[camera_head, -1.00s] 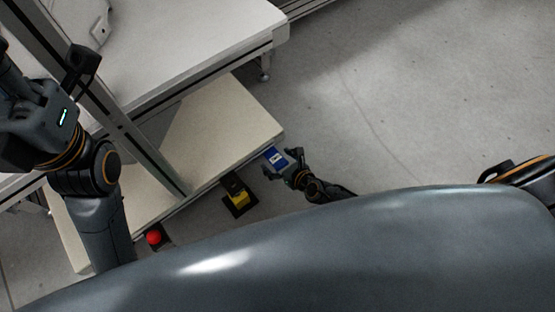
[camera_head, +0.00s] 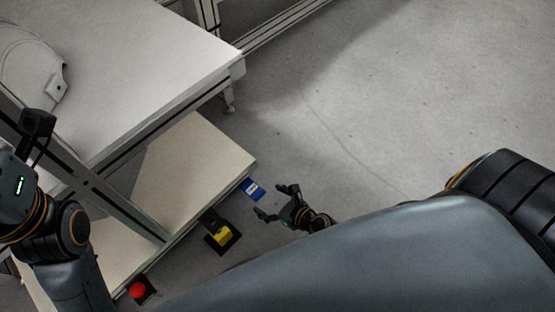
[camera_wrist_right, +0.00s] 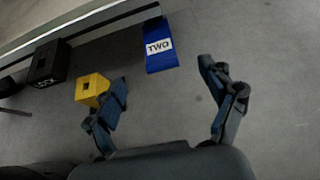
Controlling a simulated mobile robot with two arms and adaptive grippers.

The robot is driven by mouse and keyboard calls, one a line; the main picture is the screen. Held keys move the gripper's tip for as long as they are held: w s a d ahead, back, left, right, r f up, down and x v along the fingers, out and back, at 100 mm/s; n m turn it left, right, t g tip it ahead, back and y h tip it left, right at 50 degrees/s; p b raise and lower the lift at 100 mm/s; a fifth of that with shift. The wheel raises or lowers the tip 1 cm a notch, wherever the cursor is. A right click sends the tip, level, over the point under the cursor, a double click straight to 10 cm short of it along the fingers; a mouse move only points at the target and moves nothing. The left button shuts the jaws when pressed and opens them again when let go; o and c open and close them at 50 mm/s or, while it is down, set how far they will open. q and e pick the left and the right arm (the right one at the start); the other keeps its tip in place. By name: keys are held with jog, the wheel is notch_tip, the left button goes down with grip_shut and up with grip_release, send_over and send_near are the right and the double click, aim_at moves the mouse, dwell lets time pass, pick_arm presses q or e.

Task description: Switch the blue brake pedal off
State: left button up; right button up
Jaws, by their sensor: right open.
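The blue pedal (camera_head: 252,189) sits at the edge of the low beige platform, near its right corner. In the right wrist view the blue pedal (camera_wrist_right: 159,47) shows a white label reading "TWO", ahead of the fingers and a little left of their middle. My right gripper (camera_head: 272,201) is open and empty, just right of and below the blue pedal in the head view, apart from it. Its two spread fingers (camera_wrist_right: 165,98) show in the right wrist view with floor between them. My left arm (camera_head: 60,230) is at the left; its gripper fingers are not visible.
A yellow pedal (camera_head: 221,236) on a black base stands left of the blue one; in the wrist view the yellow pedal (camera_wrist_right: 92,88) lies near the left finger. A red button (camera_head: 137,290) is further left. A white table (camera_head: 150,60) stands above the platform. Floor at right is clear.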

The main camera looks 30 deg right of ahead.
jog(key=v, duration=0.3)
jog(key=shift+s+d+r, duration=0.1)
jog(key=shift+s+r, duration=0.1)
dwell(0.4)
